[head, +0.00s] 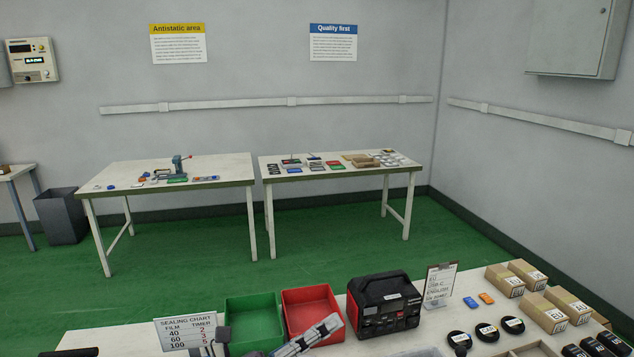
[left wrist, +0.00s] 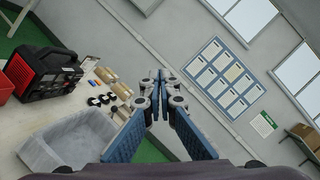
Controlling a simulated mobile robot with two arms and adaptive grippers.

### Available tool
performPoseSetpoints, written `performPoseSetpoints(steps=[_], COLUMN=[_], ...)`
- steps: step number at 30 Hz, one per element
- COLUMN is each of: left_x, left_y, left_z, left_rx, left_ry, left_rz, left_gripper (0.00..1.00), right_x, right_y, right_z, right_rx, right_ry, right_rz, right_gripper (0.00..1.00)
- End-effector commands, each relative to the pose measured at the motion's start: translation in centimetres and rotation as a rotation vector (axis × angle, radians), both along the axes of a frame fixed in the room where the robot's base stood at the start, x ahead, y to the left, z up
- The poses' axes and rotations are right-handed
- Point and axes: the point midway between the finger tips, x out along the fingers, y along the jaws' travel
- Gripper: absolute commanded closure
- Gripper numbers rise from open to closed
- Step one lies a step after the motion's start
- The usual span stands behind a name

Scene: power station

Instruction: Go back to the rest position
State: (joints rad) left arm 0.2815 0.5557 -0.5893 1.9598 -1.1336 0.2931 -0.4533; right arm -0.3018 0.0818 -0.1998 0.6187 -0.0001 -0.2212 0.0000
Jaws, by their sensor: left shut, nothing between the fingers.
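My left gripper (head: 334,322) shows at the bottom of the head view, in front of the red bin (head: 309,296). In the left wrist view its two fingers (left wrist: 160,76) meet at the tips, shut with nothing between them. It is in the air, apart from the things on the bench. My right gripper is in neither view.
The near bench holds a green bin (head: 254,318), a black and red power station (head: 383,304), a sealing chart sign (head: 188,332), cardboard boxes (head: 543,313) and black discs (head: 487,332). A grey tray (left wrist: 68,143) shows in the left wrist view. Two white tables stand farther back.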

Motion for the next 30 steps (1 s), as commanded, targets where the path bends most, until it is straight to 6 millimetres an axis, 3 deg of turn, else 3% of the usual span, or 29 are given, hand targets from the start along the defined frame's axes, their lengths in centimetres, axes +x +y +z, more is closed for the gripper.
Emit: performPoseSetpoints(steps=[3, 6, 8, 11, 13, 16, 18, 21, 25, 30], left_x=[2.0, 3.4, 3.8, 3.4, 2.1, -1.3, -4.6, -9.4, -15.1, -21.7], left_y=[4.0, 8.6, 11.5, 16.0, 18.8, 21.7, 22.9, 23.6, 23.5, 22.7], left_z=[1.9, 1.0, -0.6, -4.8, -8.6, -14.6, -18.5, -22.8, -26.4, -28.9], left_rx=[-0.312, -0.551, -0.686, -0.893, -1.023, -1.189, -1.282, -1.372, -1.438, -1.478], left_ry=[0.206, 0.396, 0.518, 0.732, 0.888, 1.115, 1.270, 1.454, 1.643, 1.836], left_rz=[0.182, 0.343, 0.443, 0.614, 0.741, 0.925, 1.054, 1.210, 1.377, 1.552], left_gripper=[1.00, 1.00, 1.00, 1.00, 1.00, 1.00, 1.00, 1.00, 1.00, 1.00], right_x=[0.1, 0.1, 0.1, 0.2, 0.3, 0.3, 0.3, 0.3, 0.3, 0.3], right_y=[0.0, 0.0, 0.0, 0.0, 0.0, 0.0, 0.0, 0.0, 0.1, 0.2], right_z=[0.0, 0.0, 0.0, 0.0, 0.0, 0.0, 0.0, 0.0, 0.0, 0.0], right_rx=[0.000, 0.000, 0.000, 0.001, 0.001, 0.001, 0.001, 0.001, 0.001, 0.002], right_ry=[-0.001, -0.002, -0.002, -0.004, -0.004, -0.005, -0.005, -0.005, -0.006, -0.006], right_rz=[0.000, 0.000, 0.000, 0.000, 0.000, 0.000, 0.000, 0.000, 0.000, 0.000], right_gripper=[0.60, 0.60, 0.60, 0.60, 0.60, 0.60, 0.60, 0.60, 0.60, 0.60])
